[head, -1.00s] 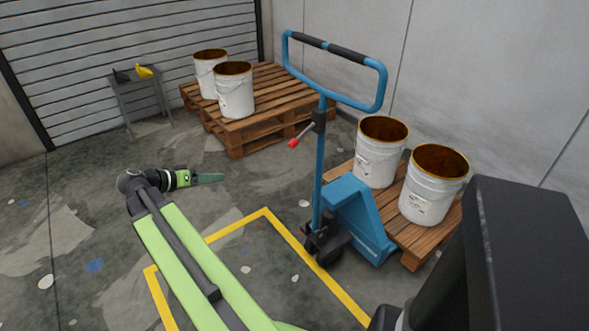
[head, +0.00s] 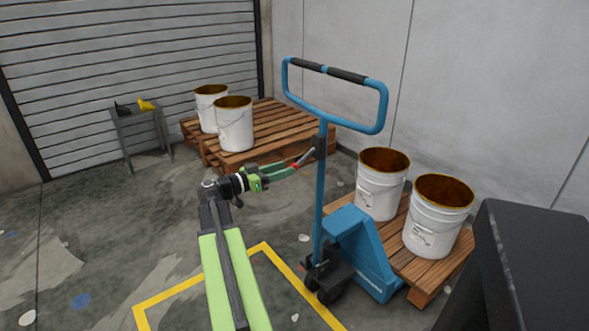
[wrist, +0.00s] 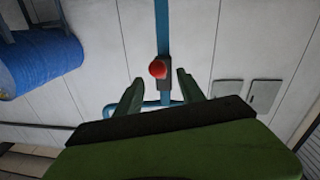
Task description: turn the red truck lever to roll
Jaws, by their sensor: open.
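The blue pallet truck (head: 358,254) stands right of centre in the head view with its handle upright. Its lever (head: 306,156) slants down to the left from a dark block on the handle column, and its red tip is partly covered by my fingers. My gripper (head: 288,167) is open, with its green fingers at the lever's lower end. In the wrist view the red knob (wrist: 157,69) appears between the two fingertips of my gripper (wrist: 160,76), with a gap on each side. I cannot tell how deep the knob is between the fingers.
White buckets (head: 382,184) stand on a wooden pallet (head: 425,283) by the truck. More buckets stand on a rear pallet (head: 268,126). A small grey table (head: 142,112) is at the left. A blue drum (wrist: 38,62) shows in the wrist view.

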